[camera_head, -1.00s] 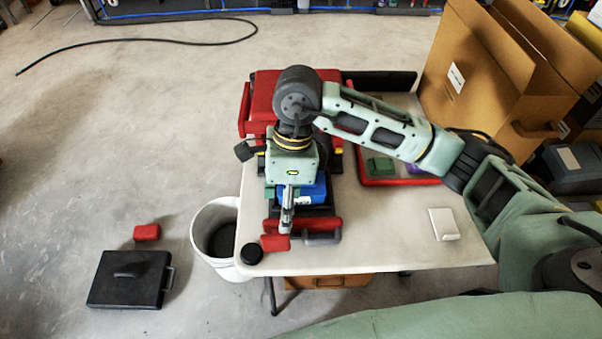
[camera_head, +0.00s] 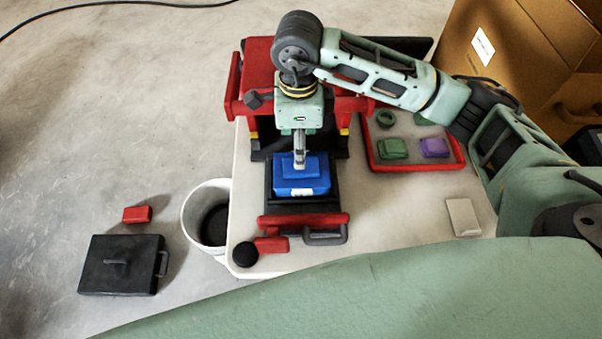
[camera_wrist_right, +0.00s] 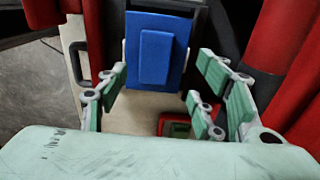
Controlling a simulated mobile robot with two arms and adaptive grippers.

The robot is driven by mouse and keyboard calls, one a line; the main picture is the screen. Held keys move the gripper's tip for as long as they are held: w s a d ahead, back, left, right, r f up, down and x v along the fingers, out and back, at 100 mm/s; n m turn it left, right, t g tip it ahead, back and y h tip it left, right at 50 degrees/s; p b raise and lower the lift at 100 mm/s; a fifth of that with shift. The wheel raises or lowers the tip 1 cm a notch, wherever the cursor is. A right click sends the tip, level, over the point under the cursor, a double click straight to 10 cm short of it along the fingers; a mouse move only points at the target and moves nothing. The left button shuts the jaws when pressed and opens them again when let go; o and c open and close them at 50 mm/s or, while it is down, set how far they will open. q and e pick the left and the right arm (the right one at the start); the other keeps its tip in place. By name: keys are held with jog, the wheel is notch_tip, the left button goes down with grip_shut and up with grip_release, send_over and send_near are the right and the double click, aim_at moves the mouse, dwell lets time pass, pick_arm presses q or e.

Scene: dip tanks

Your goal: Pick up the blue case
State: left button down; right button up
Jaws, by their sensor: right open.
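The blue case (camera_head: 301,184) lies on a black tray (camera_head: 289,208) on the white table, in front of the red machine. In the right wrist view the blue case (camera_wrist_right: 157,50) has a raised rectangular block on its top. My right gripper (camera_head: 299,162) hangs over the far part of the case. My left gripper is not in view.
The red machine (camera_head: 257,75) stands close behind. A red tray (camera_head: 458,160) with green and purple blocks lies right, beside a cardboard box (camera_head: 500,60). A white bin (camera_head: 207,208) stands left of the table. A black case (camera_head: 122,265) and red block (camera_head: 137,214) are on the floor.

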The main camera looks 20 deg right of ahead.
jog(key=shift+s+f+p, duration=0.3)
jog(key=shift+f, duration=0.55)
notch_tip(320, 180, down, 4)
jog(key=shift+s+d+f+p, duration=0.15)
jog(key=shift+f+p, duration=0.1)
jog(key=shift+p, duration=0.55)
jog(key=shift+f, duration=0.25)
jog(key=shift+c, duration=0.5)
jog(key=shift+r, duration=0.1)
grip_shut()
